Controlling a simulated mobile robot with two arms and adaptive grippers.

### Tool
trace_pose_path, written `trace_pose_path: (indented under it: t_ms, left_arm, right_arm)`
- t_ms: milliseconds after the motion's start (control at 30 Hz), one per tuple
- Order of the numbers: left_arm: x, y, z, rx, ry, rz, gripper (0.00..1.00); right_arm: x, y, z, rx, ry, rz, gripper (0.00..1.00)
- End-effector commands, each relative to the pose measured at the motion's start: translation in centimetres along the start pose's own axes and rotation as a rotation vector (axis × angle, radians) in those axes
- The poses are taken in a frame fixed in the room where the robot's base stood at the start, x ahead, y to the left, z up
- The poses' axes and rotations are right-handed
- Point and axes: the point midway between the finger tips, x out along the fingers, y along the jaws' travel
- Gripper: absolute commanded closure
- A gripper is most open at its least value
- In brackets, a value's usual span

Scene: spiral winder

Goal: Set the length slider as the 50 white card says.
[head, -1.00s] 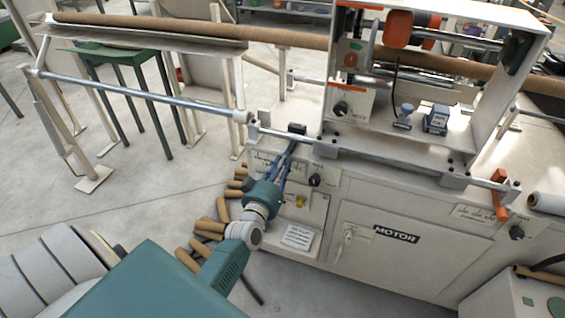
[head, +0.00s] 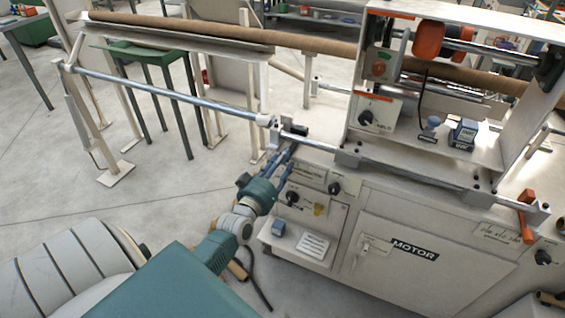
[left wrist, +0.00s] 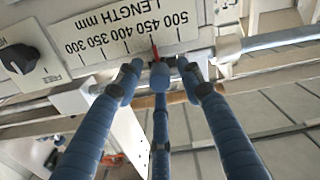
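The length scale (left wrist: 140,32) shows upside down in the left wrist view, marked from 300 to 500 mm. A thin red pointer (left wrist: 154,47) stands close to the 450 mark. My left gripper (left wrist: 158,76) has its three blue fingers just below the pointer, tips a little apart; whether they grip the slider is hidden. In the head view the left gripper (head: 285,158) reaches the machine's front near a small black block (head: 294,130). A white card (head: 313,245) lies on the low shelf; its text is too small to read. My right gripper is not in view.
A dark knob (left wrist: 19,58) sits beside the scale; another dial (head: 335,188) is on the front panel. A long metal rail (head: 170,94) runs above the front. Floor at left is open.

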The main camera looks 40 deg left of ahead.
Motion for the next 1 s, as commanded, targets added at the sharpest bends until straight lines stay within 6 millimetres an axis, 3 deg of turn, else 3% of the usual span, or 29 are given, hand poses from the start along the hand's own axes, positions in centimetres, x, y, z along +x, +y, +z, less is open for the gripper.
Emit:
trace_pose_path:
  t_ms: [233, 367, 800, 1000]
  left_arm:
    - [-0.1, 0.0, 0.1, 0.000, -0.002, 0.000, 0.62]
    - [-1.2, 0.0, 0.2, 0.000, -0.003, 0.000, 0.62]
    - [-9.9, -0.1, 0.1, 0.000, -0.004, -0.001, 0.62]
    - [-11.8, 0.0, 0.0, 0.001, 0.000, 0.000, 0.62]
  right_arm:
    - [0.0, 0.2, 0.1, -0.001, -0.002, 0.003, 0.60]
    - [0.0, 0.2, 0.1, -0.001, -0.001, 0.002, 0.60]
    - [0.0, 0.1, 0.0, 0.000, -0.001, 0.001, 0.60]
    - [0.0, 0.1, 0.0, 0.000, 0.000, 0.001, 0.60]
